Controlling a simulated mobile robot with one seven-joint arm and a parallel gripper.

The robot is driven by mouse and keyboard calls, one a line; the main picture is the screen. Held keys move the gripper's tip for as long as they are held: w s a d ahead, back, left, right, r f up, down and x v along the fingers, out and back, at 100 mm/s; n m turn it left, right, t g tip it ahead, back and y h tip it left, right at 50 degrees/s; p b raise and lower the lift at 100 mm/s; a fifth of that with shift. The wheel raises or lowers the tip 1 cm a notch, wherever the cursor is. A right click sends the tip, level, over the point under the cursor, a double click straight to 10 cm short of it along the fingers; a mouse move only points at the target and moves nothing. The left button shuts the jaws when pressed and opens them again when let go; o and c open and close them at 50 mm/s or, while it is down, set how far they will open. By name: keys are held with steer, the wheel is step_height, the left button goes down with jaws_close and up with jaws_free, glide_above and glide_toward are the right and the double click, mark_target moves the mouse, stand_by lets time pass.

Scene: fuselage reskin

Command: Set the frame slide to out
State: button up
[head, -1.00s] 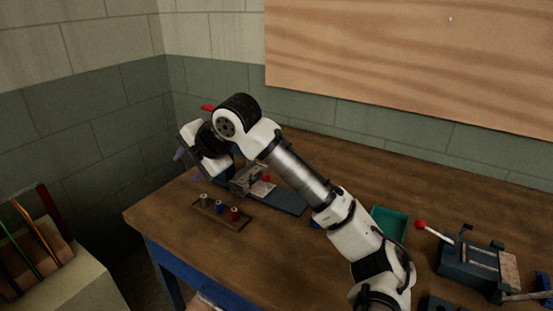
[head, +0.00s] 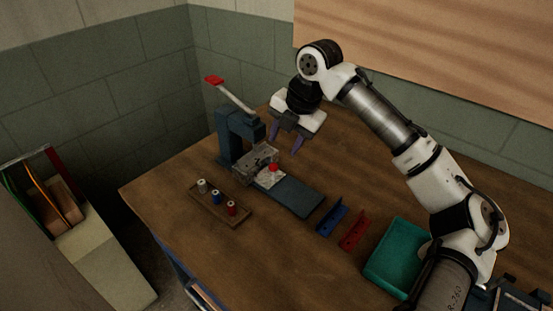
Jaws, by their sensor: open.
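The blue bench press (head: 228,135) stands at the back left of the table, with a raised lever ending in a red grip (head: 214,80). At its foot is a grey metal block, which looks like the frame slide (head: 256,160), with a pale plate and a red knob (head: 273,168) beside it at the head of a long blue rail (head: 300,196). Whether the slide is in or out I cannot tell. My gripper (head: 287,141) hangs above and behind the knob, purple fingers pointing down, open and empty, apart from the press.
A wooden holder (head: 220,207) with small spools stands in front of the press. A blue bracket (head: 332,220) and a red bracket (head: 355,231) lie right of the rail, then a green tray (head: 380,264). The table is bare behind the rail.

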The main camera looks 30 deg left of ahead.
mark_target(275, 164)
steer(key=p+x, duration=0.1)
steer(key=x, duration=0.8)
jaws_close()
